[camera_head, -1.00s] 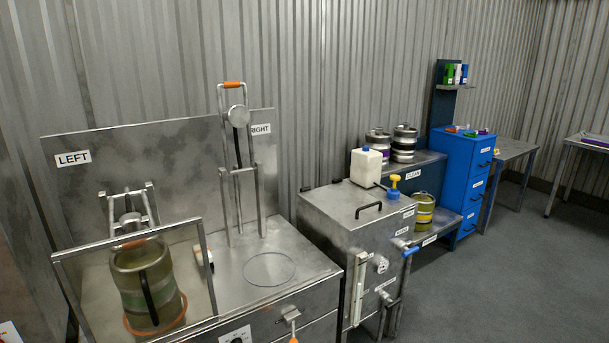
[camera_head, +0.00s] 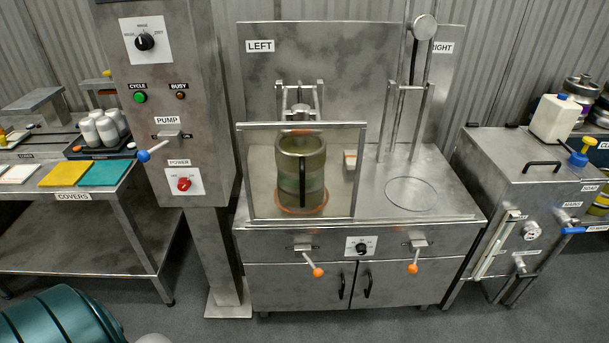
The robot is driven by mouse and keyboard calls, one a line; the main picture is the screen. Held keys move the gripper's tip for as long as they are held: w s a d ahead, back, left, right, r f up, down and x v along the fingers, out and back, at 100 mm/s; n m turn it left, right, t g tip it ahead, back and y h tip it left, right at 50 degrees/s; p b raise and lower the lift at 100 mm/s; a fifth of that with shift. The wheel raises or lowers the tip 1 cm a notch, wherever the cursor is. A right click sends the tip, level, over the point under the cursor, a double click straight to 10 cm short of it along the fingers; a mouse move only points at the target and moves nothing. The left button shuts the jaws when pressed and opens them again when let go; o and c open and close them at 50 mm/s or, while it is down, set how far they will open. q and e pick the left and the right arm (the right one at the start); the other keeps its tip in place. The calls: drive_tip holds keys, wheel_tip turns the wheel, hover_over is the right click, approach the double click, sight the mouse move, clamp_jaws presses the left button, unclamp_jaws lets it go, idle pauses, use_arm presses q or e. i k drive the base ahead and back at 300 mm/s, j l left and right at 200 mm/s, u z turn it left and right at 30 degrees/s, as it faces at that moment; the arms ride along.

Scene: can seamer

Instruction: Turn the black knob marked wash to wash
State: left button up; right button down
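A black knob (camera_head: 144,41) sits on a white plate near the top of the grey control column. Small words stand around its dial, too small for me to read surely. A second, smaller black knob (camera_head: 361,248) sits on a white plate on the front of the steel bench, between two orange-tipped levers. I cannot read which knob is marked wash or tell surely where either points. Neither of my grippers is in view, and nothing is touching either knob.
The control column (camera_head: 205,120) also carries a green button (camera_head: 140,97), a blue-tipped pump lever (camera_head: 145,155) and a red power knob (camera_head: 184,184). A keg (camera_head: 315,175) stands behind the clear guard. The covers table (camera_head: 70,240) is left, a ribbed green bin (camera_head: 60,320) at lower left.

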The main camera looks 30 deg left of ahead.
sight(145, 41)
drive_tip(key=u, duration=1.8)
